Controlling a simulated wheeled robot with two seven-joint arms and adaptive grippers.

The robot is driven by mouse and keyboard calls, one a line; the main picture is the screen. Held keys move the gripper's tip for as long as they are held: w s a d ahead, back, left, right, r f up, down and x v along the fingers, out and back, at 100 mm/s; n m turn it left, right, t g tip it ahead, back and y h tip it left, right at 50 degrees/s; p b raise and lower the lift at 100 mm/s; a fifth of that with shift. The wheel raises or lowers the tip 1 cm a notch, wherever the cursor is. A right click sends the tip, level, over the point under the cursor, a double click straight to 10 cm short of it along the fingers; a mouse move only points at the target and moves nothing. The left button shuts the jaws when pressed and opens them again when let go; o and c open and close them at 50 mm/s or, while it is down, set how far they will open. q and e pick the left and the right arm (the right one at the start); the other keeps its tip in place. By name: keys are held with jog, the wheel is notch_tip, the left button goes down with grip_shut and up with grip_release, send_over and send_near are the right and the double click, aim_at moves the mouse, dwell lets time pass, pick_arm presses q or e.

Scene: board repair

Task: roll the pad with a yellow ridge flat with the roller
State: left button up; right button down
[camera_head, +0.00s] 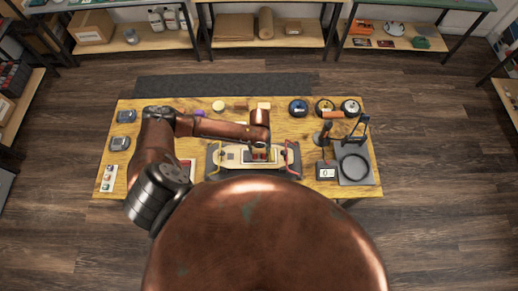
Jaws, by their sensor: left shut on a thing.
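A beige board (229,157) with dark ends lies at the front middle of the wooden table, with curved red and yellow pieces near its ends. My left gripper (259,147) is over the board, right of its middle, pointing down. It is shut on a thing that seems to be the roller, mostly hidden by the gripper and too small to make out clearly. Small red and yellow patches (260,156) show on the board just below the gripper; I cannot tell which is the ridged pad, or whether the roller touches it. My right gripper is not in view.
On the wooden table (210,133), a black stand with a round plate (354,167) and a small scale (326,172) stand right. Round spools (298,107) sit at the back right. Dark devices (120,143) lie left. My copper body covers the front.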

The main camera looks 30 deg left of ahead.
pick_arm(q)
jog(key=shift+s+a+p, duration=0.3)
jog(key=shift+a, duration=0.3)
jog(key=shift+s+a+p, duration=0.25)
jog(key=shift+s+a, duration=0.05)
jog(key=shift+a, duration=0.3)
jog(key=shift+s+a+p, duration=0.45)
jog(key=shift+s+a, duration=0.05)
jog(key=shift+a, duration=0.2)
jog(key=shift+s+a+p, duration=0.45)
jog(key=shift+s+a, duration=0.05)
jog(key=shift+a, duration=0.15)
jog(key=shift+w+d+f, duration=0.1)
jog(key=shift+w+d, duration=0.35)
jog(key=shift+d, duration=0.4)
jog(key=shift+w+d, duration=0.45)
jog(key=shift+d, duration=0.4)
jog(key=shift+w+d, duration=0.4)
jog(key=shift+d, duration=0.2)
jog(key=shift+w+d, duration=0.35)
jog(key=shift+d, duration=0.2)
jog(key=shift+r+p, duration=0.25)
jog(key=shift+p, duration=0.1)
